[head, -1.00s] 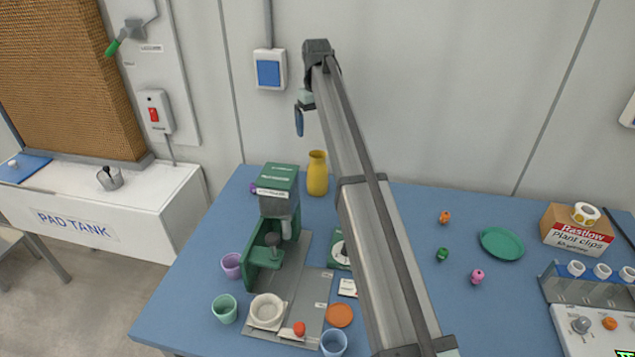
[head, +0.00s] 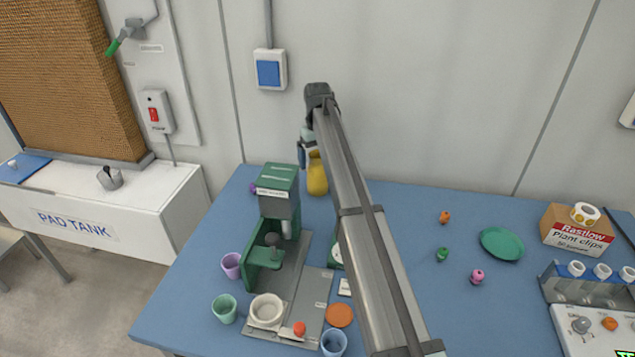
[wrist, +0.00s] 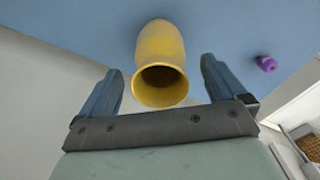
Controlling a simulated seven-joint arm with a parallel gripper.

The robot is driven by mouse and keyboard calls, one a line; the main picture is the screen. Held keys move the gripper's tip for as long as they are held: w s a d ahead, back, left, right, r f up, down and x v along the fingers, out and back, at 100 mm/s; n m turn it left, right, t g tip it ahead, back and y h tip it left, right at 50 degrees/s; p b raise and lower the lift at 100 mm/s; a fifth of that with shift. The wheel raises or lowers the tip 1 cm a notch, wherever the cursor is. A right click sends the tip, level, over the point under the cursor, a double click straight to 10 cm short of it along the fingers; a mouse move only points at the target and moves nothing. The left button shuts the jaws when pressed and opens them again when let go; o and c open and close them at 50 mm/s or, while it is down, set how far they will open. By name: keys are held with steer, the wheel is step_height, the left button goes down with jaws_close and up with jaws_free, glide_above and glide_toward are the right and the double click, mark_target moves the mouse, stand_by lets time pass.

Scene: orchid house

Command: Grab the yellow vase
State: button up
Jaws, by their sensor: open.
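The yellow vase (head: 317,178) stands upright at the back of the blue table, just right of the green machine, and its top is partly hidden by my gripper. In the wrist view the vase (wrist: 161,52) shows its open mouth toward the camera, lying between the lines of my two blue fingers. My gripper (wrist: 161,88) is open and empty, one finger to each side of the vase's mouth. In the head view my gripper (head: 303,155) is at the height of the vase's top; whether it touches the vase cannot be told.
The green machine (head: 279,205) stands close left of the vase. A small purple thing (wrist: 266,63) lies near the vase. Several cups, a green plate (head: 502,244) and a cardboard box (head: 577,232) are farther off. The wall is close behind.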

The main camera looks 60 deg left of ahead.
steer(key=shift+f, duration=0.9)
steer(key=shift+c, duration=0.4)
steer(key=shift+r, duration=0.1)
steer(key=c, duration=1.7)
